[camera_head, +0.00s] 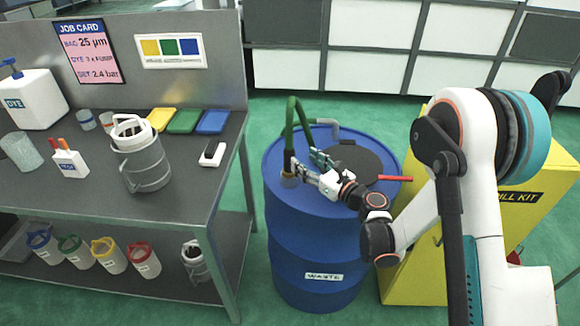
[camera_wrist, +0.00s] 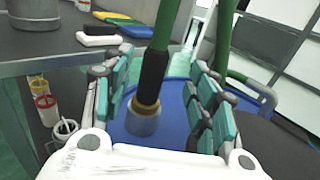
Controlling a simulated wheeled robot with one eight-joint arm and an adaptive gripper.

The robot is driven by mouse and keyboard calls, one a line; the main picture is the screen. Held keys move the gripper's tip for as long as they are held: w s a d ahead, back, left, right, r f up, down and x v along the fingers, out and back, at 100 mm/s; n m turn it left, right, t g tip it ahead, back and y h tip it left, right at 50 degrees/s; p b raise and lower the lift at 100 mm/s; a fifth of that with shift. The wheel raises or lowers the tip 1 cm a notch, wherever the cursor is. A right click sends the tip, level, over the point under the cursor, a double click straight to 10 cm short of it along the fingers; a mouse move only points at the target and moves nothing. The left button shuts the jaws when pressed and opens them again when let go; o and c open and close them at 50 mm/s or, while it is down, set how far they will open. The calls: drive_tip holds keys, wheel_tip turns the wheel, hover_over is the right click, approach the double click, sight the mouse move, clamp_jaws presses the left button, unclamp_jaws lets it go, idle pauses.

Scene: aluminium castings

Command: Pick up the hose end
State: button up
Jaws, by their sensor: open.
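The hose end is a black sleeve with a brass-coloured collar on a green hose. In the head view the hose end (camera_head: 288,163) stands upright at a grey fitting on top of the blue waste drum (camera_head: 315,240). In the wrist view the hose end (camera_wrist: 153,78) lies between the two teal-padded fingers of my gripper (camera_wrist: 163,82), with visible gaps on both sides. My gripper (camera_head: 306,167) is open and reaches over the drum top from the right. The lowest part of the hose end meets the grey fitting (camera_wrist: 143,121); whether it sits inside cannot be told.
The green hose (camera_head: 303,120) loops above the drum. A dark round lid (camera_head: 352,165) and a red bar (camera_head: 395,178) are on the drum's right side. A grey workbench (camera_head: 90,190) stands left, a yellow spill kit cabinet (camera_head: 420,275) right.

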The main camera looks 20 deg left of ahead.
sight(293, 154)
drive_tip(key=x, duration=0.2)
drive_tip(key=shift+w+a+b, duration=0.2)
drive_tip(key=shift+a+b, duration=0.05)
drive_tip(key=shift+b, duration=0.05)
drive_tip(key=b+x, duration=0.1)
drive_tip(key=x, duration=0.1)
drive_tip(key=b+x, duration=0.1)
drive_tip(key=x, duration=0.1)
drive_tip(key=shift+s+a, duration=0.1)
drive_tip(key=shift+s, duration=0.15)
drive_tip(key=shift+w+a, duration=0.35)
drive_tip(key=shift+a, duration=0.2)
drive_tip(key=shift+r, duration=0.1)
clamp_jaws()
